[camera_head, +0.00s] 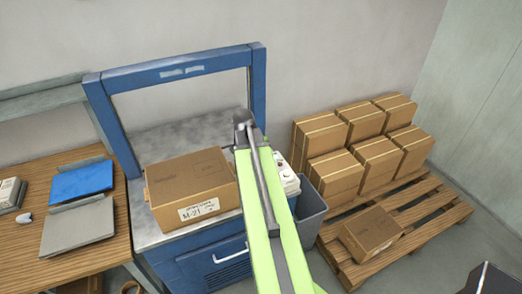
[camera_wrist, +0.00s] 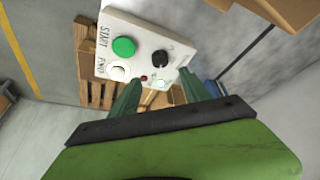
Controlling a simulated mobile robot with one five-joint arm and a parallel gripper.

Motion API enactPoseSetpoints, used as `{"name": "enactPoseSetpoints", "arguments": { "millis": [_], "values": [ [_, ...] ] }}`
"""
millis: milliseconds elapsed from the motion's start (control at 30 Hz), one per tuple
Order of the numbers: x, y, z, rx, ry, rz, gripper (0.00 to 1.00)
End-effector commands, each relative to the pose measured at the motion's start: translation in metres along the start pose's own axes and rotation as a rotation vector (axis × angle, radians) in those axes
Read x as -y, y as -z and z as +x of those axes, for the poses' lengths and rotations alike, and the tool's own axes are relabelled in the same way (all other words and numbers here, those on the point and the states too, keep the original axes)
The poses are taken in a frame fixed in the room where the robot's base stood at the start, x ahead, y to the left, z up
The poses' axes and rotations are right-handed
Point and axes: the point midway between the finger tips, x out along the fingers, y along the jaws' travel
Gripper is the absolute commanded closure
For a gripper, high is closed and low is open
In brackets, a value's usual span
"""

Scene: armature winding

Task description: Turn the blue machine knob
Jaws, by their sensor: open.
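The blue machine (camera_head: 205,264) is a frame over a grey top, with a white control panel (camera_head: 287,182) at its right side, partly hidden by my arm. I see no blue knob. My gripper (camera_wrist: 158,80) is open, its two dark green fingers apart, pointing at the panel's lower edge near the knob. I cannot tell whether they touch the panel. The gripper is not visible in the head view.
A cardboard box (camera_head: 193,181) sits on the machine top. A grey bin (camera_head: 312,208) stands right of the machine. A pallet (camera_head: 437,213) with several boxes (camera_head: 333,172) is further right. A wooden table (camera_head: 85,248) with a blue item (camera_head: 82,181) is at left.

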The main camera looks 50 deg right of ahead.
Motion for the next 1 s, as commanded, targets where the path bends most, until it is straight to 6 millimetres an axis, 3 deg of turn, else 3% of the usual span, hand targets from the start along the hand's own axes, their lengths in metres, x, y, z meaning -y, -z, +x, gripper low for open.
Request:
{"name": "enactPoseSetpoints", "arguments": {
  "millis": [33, 100, 300, 1000],
  "values": [
    [-0.001, 0.003, -0.024, 0.000, 0.000, -0.002, 0.45],
    [-0.001, 0.003, -0.040, 0.000, 0.000, -0.002, 0.45],
    [-0.001, 0.002, -0.073, 0.000, -0.001, 0.000, 0.45],
    [-0.001, 0.000, -0.074, 0.000, -0.001, 0.001, 0.45]
  ]
}}
